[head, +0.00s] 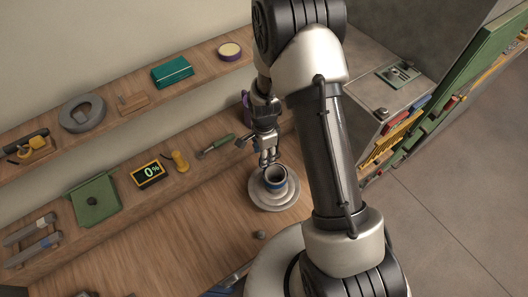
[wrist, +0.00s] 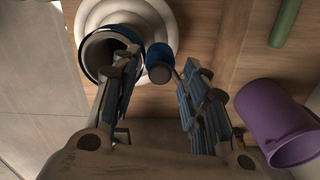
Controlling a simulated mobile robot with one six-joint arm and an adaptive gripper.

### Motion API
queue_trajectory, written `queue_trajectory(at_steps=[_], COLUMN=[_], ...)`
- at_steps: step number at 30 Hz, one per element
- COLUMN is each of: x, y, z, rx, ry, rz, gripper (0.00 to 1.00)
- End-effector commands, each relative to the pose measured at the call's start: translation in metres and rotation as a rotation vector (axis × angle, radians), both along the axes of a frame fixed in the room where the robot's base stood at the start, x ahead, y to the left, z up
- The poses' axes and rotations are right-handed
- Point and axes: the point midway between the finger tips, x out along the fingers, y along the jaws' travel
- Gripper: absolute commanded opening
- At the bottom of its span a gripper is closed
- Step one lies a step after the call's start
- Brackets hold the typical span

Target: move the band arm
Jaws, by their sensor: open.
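A pale round wheel (head: 287,200) stands on the wooden bench, with a grey pot with a blue band (head: 276,180) on it. The wheel (wrist: 168,12) and the pot (wrist: 99,50) also show at the upper left of the wrist view. A small blue-and-grey knob (wrist: 158,66) sits beside the pot, between and just beyond my fingertips; I cannot tell whether it belongs to the band arm. My gripper (head: 268,162) is open just above and behind the pot. In the wrist view my gripper (wrist: 160,78) has its fingers spread, with nothing gripped. The left finger hides part of the pot.
A green-handled tool (head: 217,146), a yellow object (head: 180,161) and a display reading 0% (head: 148,174) are left on the bench. The upper shelf (head: 203,72) runs behind. The front bench is mostly clear.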

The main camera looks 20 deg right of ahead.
Motion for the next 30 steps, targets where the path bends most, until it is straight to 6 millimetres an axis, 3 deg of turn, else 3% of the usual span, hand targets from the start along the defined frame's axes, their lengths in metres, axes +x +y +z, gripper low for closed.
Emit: queue_trajectory(at_steps=[2, 20, 30], x=[0.0, -0.0001, -0.0001], y=[0.0, 0.0, 0.0], z=[0.0001, 0.0004, 0.0004], rx=[0.0, 0.0, 0.0], ry=[0.0, 0.0, 0.0], rz=[0.0, 0.0, 0.0], gripper=[0.41, 0.01, 0.0])
